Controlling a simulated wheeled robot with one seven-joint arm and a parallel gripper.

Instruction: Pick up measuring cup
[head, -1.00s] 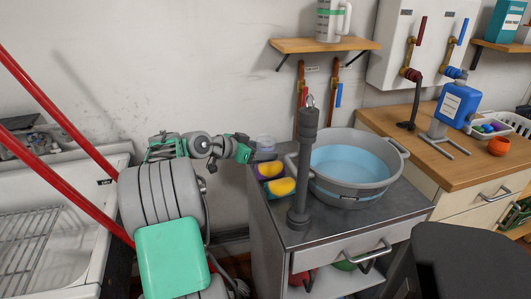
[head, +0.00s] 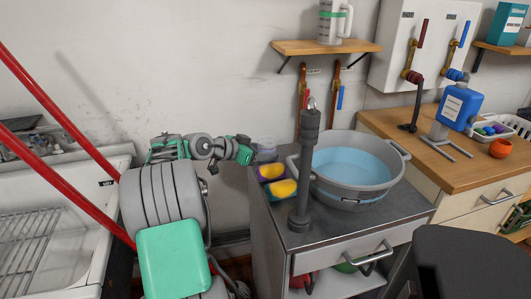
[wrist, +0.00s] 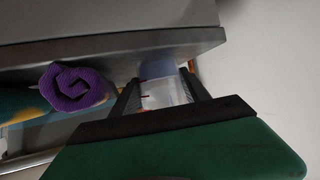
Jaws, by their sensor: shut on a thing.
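A small clear, see-through cup (head: 266,143), which looks like the measuring cup, is at the back left corner of the grey cabinet top, behind the sponges. My gripper (wrist: 163,92) is shut on it; in the wrist view the clear cup (wrist: 165,95) with a small red mark sits between the two dark fingers. In the head view my gripper (head: 250,152) reaches the cup from the left. I cannot tell whether the cup still touches the cabinet top. Its lower part is partly hidden.
Sponges (head: 283,188) in a holder sit just in front of the cup. A purple rolled thing (wrist: 77,88) is beside the fingers in the wrist view. A grey tub of water (head: 392,186) and a dark upright post (head: 308,160) stand to the right. The wall is close behind.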

